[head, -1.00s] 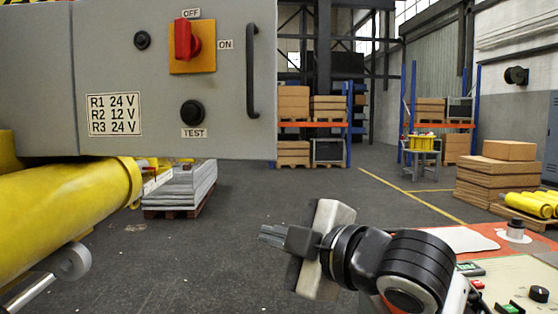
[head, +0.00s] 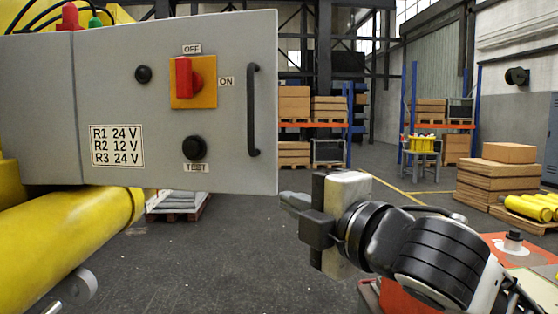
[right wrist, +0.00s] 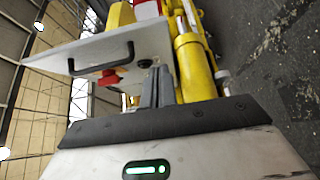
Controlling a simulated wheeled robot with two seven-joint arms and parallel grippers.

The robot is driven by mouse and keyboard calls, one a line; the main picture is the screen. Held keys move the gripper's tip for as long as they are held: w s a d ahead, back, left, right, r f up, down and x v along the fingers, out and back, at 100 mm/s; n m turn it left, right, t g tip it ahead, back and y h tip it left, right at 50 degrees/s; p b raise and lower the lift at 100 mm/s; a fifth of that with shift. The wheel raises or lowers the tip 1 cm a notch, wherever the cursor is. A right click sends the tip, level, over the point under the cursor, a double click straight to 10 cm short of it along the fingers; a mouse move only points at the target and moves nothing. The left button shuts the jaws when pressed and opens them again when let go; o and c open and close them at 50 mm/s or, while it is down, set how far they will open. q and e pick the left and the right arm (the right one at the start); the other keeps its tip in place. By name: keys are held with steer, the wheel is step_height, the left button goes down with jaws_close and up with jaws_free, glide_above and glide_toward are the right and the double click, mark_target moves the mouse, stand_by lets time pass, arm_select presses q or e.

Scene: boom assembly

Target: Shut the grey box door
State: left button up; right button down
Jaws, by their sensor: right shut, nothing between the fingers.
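The grey box door (head: 222,130) is a flat panel with a red switch on an orange plate, a black TEST knob, a voltage label and a vertical black handle (head: 253,110). It juts out to the right of the grey box (head: 38,115) in the head view and looks open. In the right wrist view the door (right wrist: 95,52) shows as a thin panel at upper left. My right gripper (head: 288,200) is shut and empty, just below the door's lower right corner; it also shows in the right wrist view (right wrist: 157,75). My left gripper is out of view.
A yellow boom (head: 70,235) lies below the box. Red and green plugs with black cables (head: 80,18) show above the box. A pallet stack (head: 178,205) stands on the floor behind.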

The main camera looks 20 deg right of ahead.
mark_target(267, 183)
steer(key=w, duration=0.8)
steer(key=shift+w+d, duration=0.2)
steer(key=shift+d, duration=0.1)
steer(key=shift+d, duration=0.15)
